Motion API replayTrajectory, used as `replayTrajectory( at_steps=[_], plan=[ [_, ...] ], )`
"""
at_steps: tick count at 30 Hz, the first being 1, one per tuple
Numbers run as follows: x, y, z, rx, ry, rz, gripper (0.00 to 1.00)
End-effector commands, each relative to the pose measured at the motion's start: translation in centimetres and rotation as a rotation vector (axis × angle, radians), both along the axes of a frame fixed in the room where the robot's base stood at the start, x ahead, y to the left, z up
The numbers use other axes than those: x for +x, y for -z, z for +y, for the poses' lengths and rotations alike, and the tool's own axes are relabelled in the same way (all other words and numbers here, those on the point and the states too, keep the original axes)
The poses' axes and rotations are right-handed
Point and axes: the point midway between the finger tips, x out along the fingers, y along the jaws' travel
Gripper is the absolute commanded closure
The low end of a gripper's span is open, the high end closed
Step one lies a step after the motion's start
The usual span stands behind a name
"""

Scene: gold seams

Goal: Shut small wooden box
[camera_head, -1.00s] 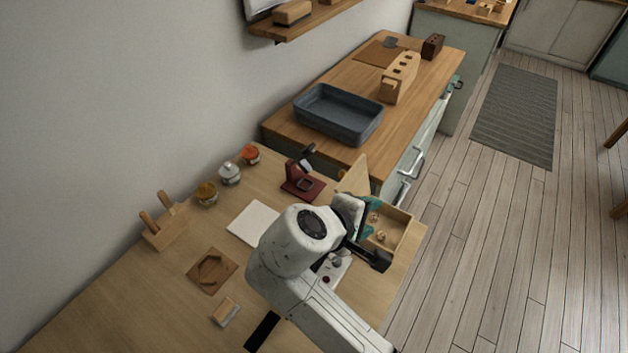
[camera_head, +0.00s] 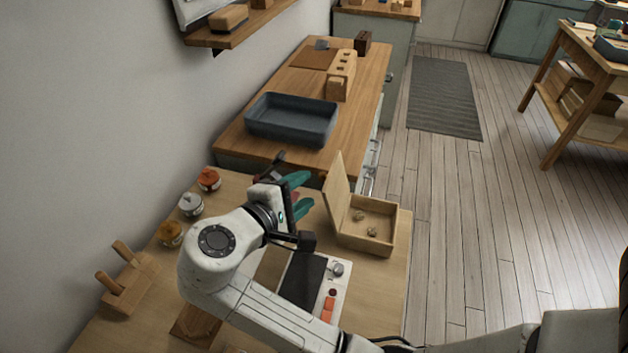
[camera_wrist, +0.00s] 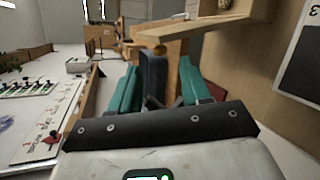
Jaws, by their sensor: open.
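The small wooden box (camera_head: 388,243) stands near the table's right edge with its lid (camera_head: 338,188) raised roughly upright along its left side. A few small round pieces (camera_head: 366,222) lie inside. My gripper (camera_head: 303,196) is open, with teal fingers, just left of the raised lid and apart from it. In the wrist view, my gripper (camera_wrist: 158,72) shows its two fingers spread, with a dark upright object (camera_wrist: 154,78) between or beyond them; I cannot tell whether it touches them. My wrist hides part of the dark stand behind it.
A black panel with a pale control strip (camera_head: 333,290) lies in front of the box. Lidded jars (camera_head: 191,205) and a wooden tool holder (camera_head: 128,280) stand at left. A grey-blue tray (camera_head: 290,118) sits on the counter behind. Open floor lies right of the table.

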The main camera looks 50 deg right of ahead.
Motion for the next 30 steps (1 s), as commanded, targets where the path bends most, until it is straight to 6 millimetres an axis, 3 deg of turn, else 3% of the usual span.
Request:
replayTrajectory(
  at_steps=[3, 9, 22, 30],
  plan=[
    [0.0, 0.7, -2.1, 0.0, 0.004, 0.0, 0.53],
    [0.3, 1.5, -4.5, 0.0, 0.001, 0.0, 0.53],
    [0.3, 1.8, -5.4, 0.0, -0.001, 0.0, 0.53],
    [0.3, 1.8, -5.3, 0.0, -0.001, -0.001, 0.78]
  ],
)
